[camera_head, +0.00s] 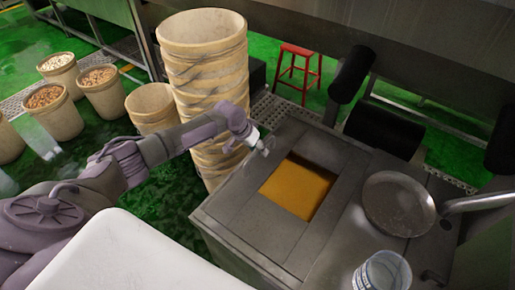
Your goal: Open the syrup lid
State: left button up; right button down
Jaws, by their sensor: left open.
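A metal syrup tank (330,245) stands at the centre right. A rectangular opening in its top shows orange syrup (299,187). Flat grey metal surrounds the opening. I cannot tell which part of it is the lid. My left arm comes in from the left, and my left gripper (262,146) is above the far left edge of the tank top, just beyond the opening. It is open, with nothing visible between its fingers. Whether it touches the metal is unclear. My right gripper is not in view.
A round metal pan (398,204) and a clear bucket (383,272) are on the right. A tall stack of tan buckets (204,85) stands close behind my left arm. Filled buckets (104,93) stand at left. A red stool (298,73) and black rollers (352,74) are behind.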

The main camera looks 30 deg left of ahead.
pick_arm(q)
grip_shut()
dwell(0.3)
jog(key=shift+d, duration=0.1)
jog(key=d+p, duration=0.2)
jog(key=d, duration=0.2)
jog(key=s+d+p, duration=0.1)
jog(key=d+p, duration=0.1)
jog(key=d, duration=0.2)
jog(key=s+d+p, duration=0.1)
jog(key=d+p, duration=0.1)
jog(key=d, duration=0.3)
jog(key=shift+r, duration=0.25)
jog(key=p, duration=0.2)
send_over(330, 203)
jog(key=shift+d+f, duration=0.15)
jog(key=shift+f, duration=0.1)
grip_release()
